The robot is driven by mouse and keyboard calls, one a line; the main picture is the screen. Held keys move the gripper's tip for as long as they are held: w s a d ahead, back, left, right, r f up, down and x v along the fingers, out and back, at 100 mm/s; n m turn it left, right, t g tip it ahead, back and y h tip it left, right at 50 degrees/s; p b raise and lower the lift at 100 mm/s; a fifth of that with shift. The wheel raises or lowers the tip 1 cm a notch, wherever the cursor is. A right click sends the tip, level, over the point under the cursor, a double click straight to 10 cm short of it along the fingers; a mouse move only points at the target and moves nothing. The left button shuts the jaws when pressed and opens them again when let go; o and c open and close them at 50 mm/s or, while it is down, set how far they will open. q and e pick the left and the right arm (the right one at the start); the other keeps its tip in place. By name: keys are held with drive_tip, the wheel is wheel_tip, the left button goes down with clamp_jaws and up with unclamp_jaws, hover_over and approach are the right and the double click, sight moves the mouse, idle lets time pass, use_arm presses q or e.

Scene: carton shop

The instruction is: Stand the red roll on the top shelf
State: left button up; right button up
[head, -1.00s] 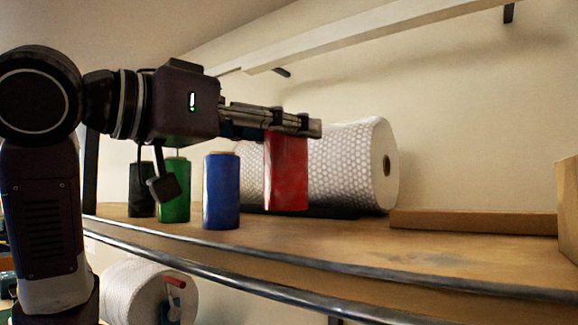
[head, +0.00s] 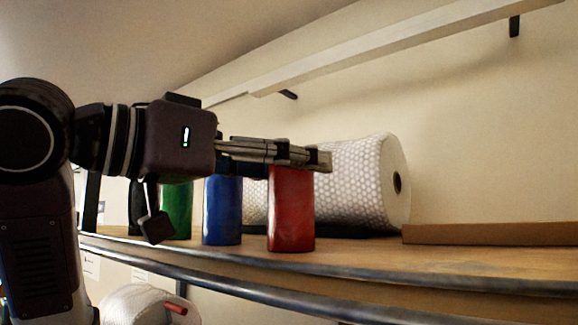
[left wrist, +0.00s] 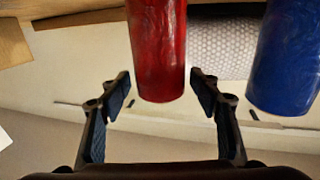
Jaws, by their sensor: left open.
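The red roll (head: 291,212) stands upright on the top shelf (head: 375,262), in front of the bubble wrap and to the right of the blue roll (head: 222,212). My left gripper (head: 322,160) is at the roll's upper end, and its fingers hide the roll's top in the head view. In the left wrist view, which is upside down, the open fingers (left wrist: 161,84) lie on either side of the upper end of the red roll (left wrist: 158,45), with a gap on both sides. My right gripper is in neither view.
A green roll (head: 178,212) and a dark roll stand left of the blue one, partly behind my arm. A large bubble wrap roll (head: 350,185) lies behind. A flat brown carton (head: 490,234) is at the right. The shelf's front right is clear.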

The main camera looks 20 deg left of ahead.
use_arm(q)
drive_tip(key=b+v, duration=0.5)
drive_tip(key=v, duration=0.7)
